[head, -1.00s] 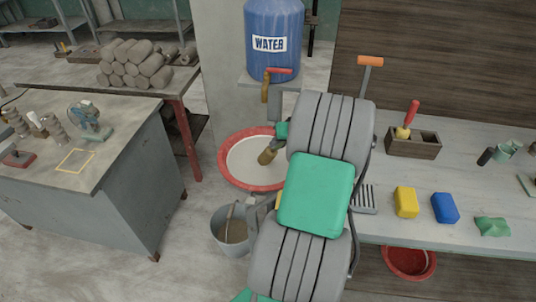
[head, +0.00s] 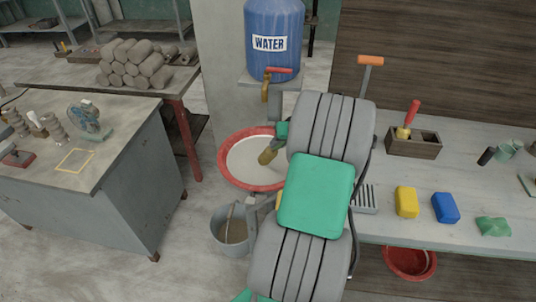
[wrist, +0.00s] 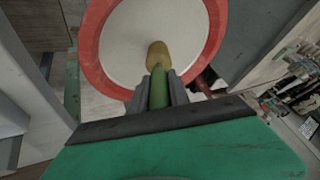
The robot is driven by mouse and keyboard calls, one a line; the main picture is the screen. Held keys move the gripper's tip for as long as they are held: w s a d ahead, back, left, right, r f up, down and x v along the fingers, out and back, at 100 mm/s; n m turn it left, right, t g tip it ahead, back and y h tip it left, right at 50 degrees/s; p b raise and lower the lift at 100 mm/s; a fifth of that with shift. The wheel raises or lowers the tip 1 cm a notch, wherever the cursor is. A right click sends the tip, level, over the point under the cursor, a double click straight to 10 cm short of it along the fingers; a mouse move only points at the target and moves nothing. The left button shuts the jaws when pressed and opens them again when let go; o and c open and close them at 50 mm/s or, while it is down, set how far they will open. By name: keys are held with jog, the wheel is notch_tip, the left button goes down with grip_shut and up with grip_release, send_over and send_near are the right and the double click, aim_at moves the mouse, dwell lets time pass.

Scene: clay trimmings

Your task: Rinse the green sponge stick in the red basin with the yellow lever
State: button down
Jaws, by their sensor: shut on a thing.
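My gripper (wrist: 159,84) is shut on the green sponge stick (wrist: 158,96). The stick's tan sponge end points away from the fingers, and it also shows in the head view (head: 267,156). The sponge is over the pale inside of the red basin (head: 279,187); I cannot tell whether it touches what is in it. The basin's red rim shows in the wrist view (wrist: 92,55) too. Above the basin a brass tap (head: 265,91) with a red lever (head: 279,70) sits on the blue water barrel (head: 273,35). I see no yellow lever on it. My arm hides the basin's right side.
A grey bucket (head: 222,239) stands in front of the basin. A grey cabinet (head: 125,195) is at left. The right worktable (head: 390,229) holds a wooden box (head: 425,149), a yellow block (head: 406,202) and a blue block (head: 445,208). Another red basin (head: 409,273) is below it.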

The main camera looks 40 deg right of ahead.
jog(key=shift+a, duration=0.15)
jog(key=shift+w+a, duration=0.1)
jog(key=shift+a, duration=0.2)
jog(key=shift+r, duration=0.1)
jog(key=shift+r+p, duration=2.8)
jog(key=shift+r, duration=1.7)
